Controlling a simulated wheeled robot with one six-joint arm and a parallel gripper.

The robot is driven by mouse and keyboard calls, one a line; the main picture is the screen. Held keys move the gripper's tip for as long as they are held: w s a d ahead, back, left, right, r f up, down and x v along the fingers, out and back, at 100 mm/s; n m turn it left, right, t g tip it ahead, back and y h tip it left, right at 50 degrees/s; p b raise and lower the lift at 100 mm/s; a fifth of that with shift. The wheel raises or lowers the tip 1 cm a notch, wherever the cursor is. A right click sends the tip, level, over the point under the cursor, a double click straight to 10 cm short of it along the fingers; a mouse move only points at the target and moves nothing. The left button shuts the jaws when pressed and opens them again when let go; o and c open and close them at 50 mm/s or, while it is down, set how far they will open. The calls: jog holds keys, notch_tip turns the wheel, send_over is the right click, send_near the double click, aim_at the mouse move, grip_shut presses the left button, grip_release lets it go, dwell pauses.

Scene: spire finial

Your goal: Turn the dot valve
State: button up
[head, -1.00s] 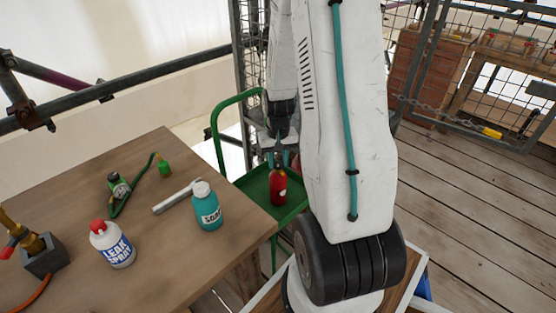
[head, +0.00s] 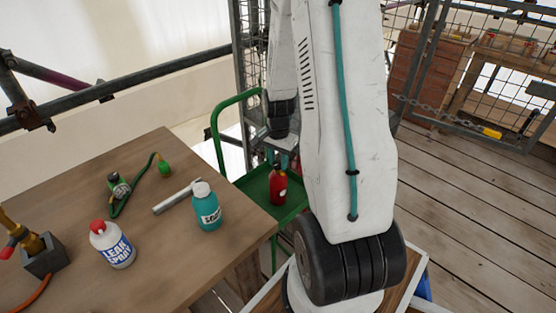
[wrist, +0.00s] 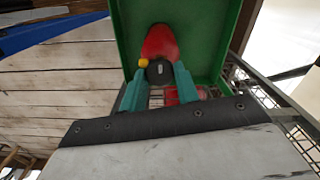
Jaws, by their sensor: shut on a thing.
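A red bottle (head: 278,188) with a dark top stands in the green tray of a cart (head: 252,187). In the wrist view the red body (wrist: 160,42) shows beyond a dark valve cap (wrist: 158,74) with a yellow knob (wrist: 143,63) at its side. My gripper (wrist: 158,84) has its two teal fingers on either side of the dark cap, shut on it. In the head view my gripper (head: 284,160) is just above the bottle, partly hidden by my arm. I cannot make out a separate dot mark.
A wooden table (head: 150,235) at left holds a leak spray bottle (head: 112,245), a teal bottle (head: 207,207), a metal tube (head: 176,196) and a gauge with green hose (head: 120,187). The cart's green handle (head: 217,130) rises beside my gripper.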

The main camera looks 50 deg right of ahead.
aim_at(278, 164)
jog(key=shift+m, duration=0.4)
jog(key=o, duration=1)
notch_tip(278, 164, up, 8)
jog(key=shift+f, duration=0.1)
